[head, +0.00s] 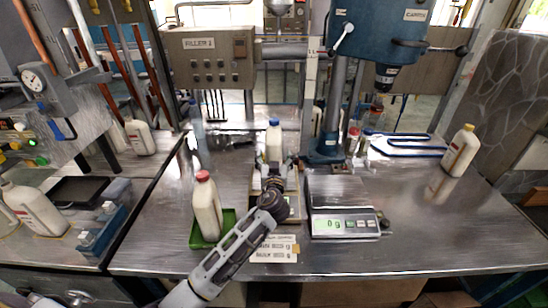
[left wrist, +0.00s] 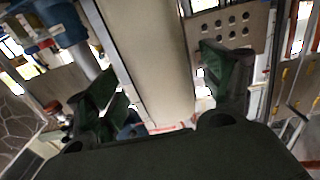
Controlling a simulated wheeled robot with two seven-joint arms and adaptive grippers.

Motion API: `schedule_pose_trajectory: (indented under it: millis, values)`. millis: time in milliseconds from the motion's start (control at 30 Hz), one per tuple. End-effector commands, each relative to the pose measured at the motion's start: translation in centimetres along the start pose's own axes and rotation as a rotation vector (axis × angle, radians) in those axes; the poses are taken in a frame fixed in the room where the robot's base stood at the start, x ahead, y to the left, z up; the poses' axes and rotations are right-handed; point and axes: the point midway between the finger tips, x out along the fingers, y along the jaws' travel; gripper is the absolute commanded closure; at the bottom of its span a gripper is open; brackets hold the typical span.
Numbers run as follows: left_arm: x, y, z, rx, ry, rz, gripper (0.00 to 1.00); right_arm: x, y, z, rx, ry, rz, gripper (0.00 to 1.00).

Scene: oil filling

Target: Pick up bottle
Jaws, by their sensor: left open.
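A white bottle with a blue cap (head: 274,140) stands upright at the middle of the steel bench, just beyond my left gripper (head: 272,178). The gripper and nearby fittings hide its lower part. In the left wrist view, my left gripper (left wrist: 165,92) is open, with its dark green finger pads apart. A large pale body (left wrist: 148,55), which looks like this bottle, appears between and beyond the fingers; I cannot tell if they touch it. A second bottle, with a red cap (head: 206,207), stands in a green tray (head: 229,224) left of my arm. My right gripper is not in view.
A scale with a lit display (head: 345,222) sits just right of my left arm. A blue drill press (head: 386,40) and a FILLER 1 box (head: 211,60) stand behind. Another bottle (head: 460,151) is at the far right. The bench's right front is clear.

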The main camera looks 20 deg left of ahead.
Motion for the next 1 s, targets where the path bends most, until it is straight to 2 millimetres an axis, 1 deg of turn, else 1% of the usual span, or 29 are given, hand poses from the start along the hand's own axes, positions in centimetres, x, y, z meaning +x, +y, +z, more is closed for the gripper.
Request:
schedule_pose_trajectory:
  millis: [333,467,767,1000]
  values:
    - [0.1,0.0,0.0,0.000,0.000,0.000,0.19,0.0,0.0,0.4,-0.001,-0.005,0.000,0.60]
    - [0.5,0.0,0.0,0.001,0.000,0.000,0.19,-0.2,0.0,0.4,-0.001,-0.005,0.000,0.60]
    - [2.9,-0.1,-0.1,0.003,0.001,0.000,0.19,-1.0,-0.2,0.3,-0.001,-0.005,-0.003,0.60]
    - [4.7,-0.1,0.1,0.001,-0.001,0.001,0.19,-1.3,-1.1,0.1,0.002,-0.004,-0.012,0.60]
